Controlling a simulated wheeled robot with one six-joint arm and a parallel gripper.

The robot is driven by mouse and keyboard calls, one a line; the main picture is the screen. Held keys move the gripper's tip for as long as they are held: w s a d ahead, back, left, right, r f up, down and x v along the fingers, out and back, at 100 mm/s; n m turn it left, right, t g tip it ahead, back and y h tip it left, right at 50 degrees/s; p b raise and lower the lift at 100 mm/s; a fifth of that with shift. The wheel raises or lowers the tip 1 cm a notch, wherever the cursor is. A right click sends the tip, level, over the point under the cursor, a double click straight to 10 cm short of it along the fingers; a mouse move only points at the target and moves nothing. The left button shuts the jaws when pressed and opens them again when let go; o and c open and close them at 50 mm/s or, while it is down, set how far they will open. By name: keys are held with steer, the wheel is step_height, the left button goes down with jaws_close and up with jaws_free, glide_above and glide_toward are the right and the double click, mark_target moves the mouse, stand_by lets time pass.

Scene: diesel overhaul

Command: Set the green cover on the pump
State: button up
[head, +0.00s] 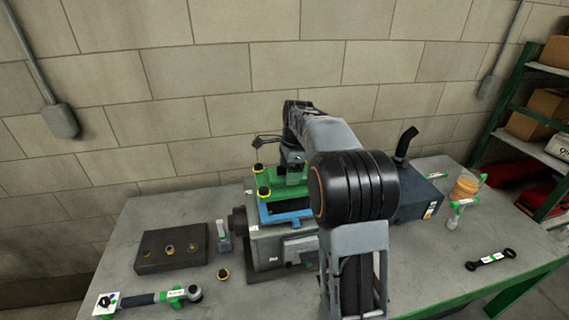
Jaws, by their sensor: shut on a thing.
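The green cover (290,188) is above the grey pump body (272,252) in the head view. My gripper (294,167) comes down onto the cover from above and is shut on it. Bolts with black and yellow heads (262,191) stand at the cover's left side. A blue gasket or frame (291,217) lies on the pump's top around a dark opening, in front of the cover. My arm hides the right of the cover and pump. I cannot tell whether the cover touches the pump.
A dark block with bolts (172,250) and a torque wrench (150,298) lie on the left. A loose bolt (223,275) is near the pump. A dark box with a pipe (420,195), an orange-filled jar (466,187) and a black spanner (490,259) are on the right.

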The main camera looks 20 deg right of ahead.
steer(key=shift+f+b, duration=0.7)
steer(key=shift+f, duration=2.55)
steer(key=shift+a+p, duration=0.1)
steer(key=shift+p, duration=0.2)
steer(key=shift+f+b, duration=0.6)
steer(key=shift+f, duration=0.3)
steer(key=o, duration=1.1)
steer(key=shift+f, duration=0.1)
steer(key=r, duration=0.4)
steer(key=d+r, duration=0.1)
steer(key=r, duration=0.4)
steer(key=r+b, duration=0.1)
steer(key=r, duration=0.4)
steer(key=shift+s+d, duration=0.2)
steer(key=shift+d, duration=0.1)
